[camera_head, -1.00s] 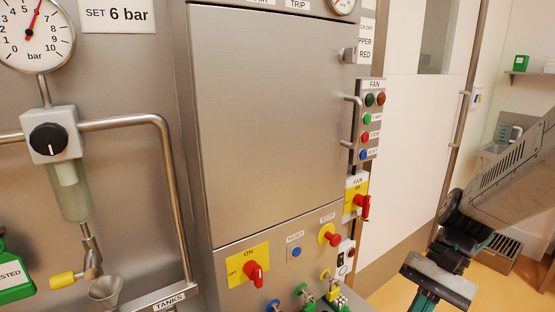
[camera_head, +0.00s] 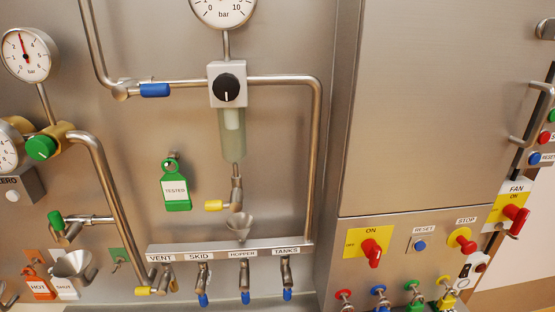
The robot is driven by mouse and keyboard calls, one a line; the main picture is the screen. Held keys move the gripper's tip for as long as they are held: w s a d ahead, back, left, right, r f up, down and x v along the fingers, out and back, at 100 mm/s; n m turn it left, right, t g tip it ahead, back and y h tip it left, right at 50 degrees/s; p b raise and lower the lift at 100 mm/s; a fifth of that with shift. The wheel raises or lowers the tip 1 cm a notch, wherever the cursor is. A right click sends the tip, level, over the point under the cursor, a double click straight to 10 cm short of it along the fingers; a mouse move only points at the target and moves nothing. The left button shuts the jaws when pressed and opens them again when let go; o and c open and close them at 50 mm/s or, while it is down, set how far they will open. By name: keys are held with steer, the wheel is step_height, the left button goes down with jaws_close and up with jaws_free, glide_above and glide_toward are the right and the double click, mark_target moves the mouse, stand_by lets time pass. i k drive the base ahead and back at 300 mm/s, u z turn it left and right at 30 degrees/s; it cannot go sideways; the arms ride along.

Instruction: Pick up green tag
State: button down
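The green tag (camera_head: 176,192) hangs on a small hook on the steel panel, left of the clear filter bowl. It has a white label reading TESTED and a green loop top around the hook. It hangs upright, with nothing in front of it. My gripper is not in view.
A blue-handled pipe (camera_head: 155,90) crosses above. An empty hook on a green plate (camera_head: 119,260) is below left, near an orange HOT tag (camera_head: 39,286). A labelled manifold (camera_head: 225,248) runs below.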

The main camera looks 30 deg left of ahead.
mark_target(175, 186)
steer(key=u, duration=2.35)
steer(key=k, duration=0.6)
steer(key=u, duration=1.25)
steer(key=i, duration=1)
steer(key=z, duration=0.75)
steer(key=i, duration=0.5)
steer(key=z, duration=0.6)
